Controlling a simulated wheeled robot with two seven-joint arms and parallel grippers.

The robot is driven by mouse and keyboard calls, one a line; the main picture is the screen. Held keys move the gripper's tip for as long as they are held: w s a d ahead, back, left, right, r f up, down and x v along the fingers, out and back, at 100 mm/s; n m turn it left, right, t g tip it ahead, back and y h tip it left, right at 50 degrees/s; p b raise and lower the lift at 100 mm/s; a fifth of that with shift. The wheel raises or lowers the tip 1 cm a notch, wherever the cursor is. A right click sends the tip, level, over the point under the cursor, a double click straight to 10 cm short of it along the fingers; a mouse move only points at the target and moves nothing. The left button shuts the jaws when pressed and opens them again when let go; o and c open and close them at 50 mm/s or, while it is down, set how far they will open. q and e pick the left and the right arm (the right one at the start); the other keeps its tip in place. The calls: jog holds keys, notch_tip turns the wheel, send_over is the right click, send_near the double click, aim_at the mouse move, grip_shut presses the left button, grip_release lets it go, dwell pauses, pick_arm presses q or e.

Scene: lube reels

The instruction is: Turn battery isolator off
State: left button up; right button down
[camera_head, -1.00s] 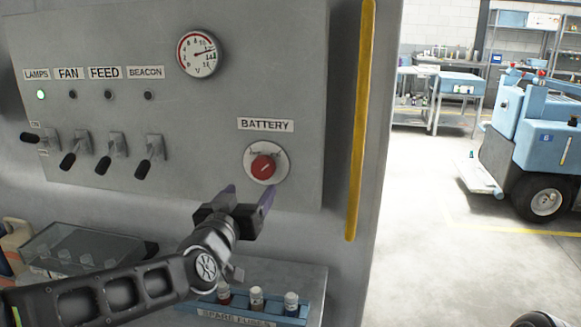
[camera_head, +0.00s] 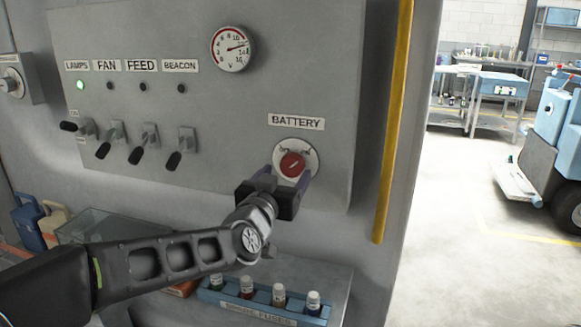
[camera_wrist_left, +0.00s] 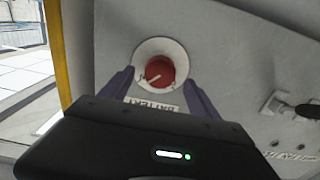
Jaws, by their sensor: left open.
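The battery isolator (camera_head: 293,164) is a red round knob on a pale round plate, under a BATTERY label (camera_head: 296,122) on the grey panel. A light line marks the knob's face. My left gripper (camera_head: 290,178) is open in front of the knob, its fingers toward the panel on either side of the knob's lower part. In the left wrist view the red knob (camera_wrist_left: 158,72) shows between and beyond the two purplish fingertips (camera_wrist_left: 158,80). I cannot tell whether a finger touches it. My right gripper is not in view.
The panel (camera_head: 225,120) also carries a dial gauge (camera_head: 233,48) and several toggle switches (camera_head: 148,138); the LAMPS light (camera_head: 80,85) glows green. A blue rack of fuses (camera_head: 262,300) sits below. A yellow strip (camera_head: 393,120) runs along the panel's right side.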

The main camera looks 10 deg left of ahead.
aim_at(290, 168)
pick_arm(q)
jog(key=w, duration=0.4)
jog(key=shift+w+d+p, duration=0.1)
jog(key=shift+w+p, duration=0.1)
jog(key=shift+p, duration=0.1)
jog(key=shift+c, duration=0.4)
jog(key=c, duration=1.3)
